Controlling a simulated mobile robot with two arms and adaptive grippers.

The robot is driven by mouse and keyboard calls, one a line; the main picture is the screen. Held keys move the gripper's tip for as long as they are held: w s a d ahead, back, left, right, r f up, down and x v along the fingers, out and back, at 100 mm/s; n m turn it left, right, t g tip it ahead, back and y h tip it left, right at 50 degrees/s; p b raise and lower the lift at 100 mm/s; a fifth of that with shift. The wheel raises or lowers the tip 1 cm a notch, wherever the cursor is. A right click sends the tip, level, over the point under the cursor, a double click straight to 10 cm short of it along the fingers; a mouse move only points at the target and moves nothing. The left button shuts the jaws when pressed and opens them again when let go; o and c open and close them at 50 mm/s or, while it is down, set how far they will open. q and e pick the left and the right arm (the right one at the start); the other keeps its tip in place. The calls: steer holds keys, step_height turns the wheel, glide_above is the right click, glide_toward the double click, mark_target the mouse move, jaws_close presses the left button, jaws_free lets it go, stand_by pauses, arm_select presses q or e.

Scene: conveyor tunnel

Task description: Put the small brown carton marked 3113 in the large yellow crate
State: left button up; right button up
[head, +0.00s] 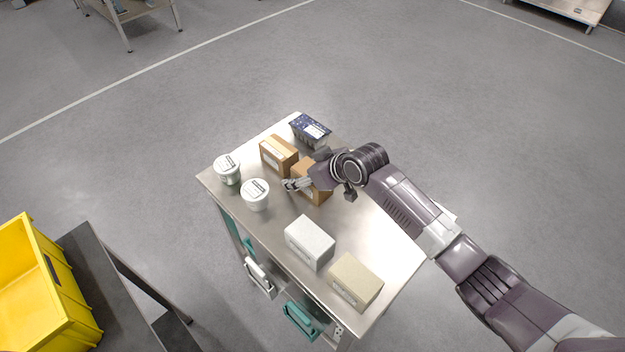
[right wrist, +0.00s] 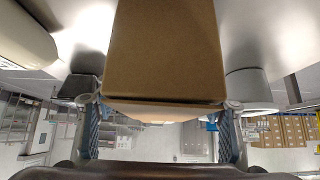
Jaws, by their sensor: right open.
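Two small brown cartons stand on the metal cart: one (head: 278,155) towards the back, the other (head: 317,191) in front of it and partly hidden by my right gripper (head: 303,172). I cannot read a number on either. The right gripper is open, with its fingers around the front carton. In the right wrist view that brown carton (right wrist: 165,50) fills the space between the two spread fingers (right wrist: 160,118). The large yellow crate (head: 62,277) stands at the lower left, cut off by the frame edge. My left gripper is not in view.
The metal cart (head: 375,238) also holds two white tubs (head: 227,168) (head: 256,194), a dark blue-topped pack (head: 310,130), a white box (head: 310,243) and a beige box (head: 355,282). The crate rests on a dark table (head: 95,265); a floor gap separates it from the cart.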

steer(key=shift+c, duration=0.7)
steer(key=shift+r, duration=0.1)
steer(key=c, duration=1.4)
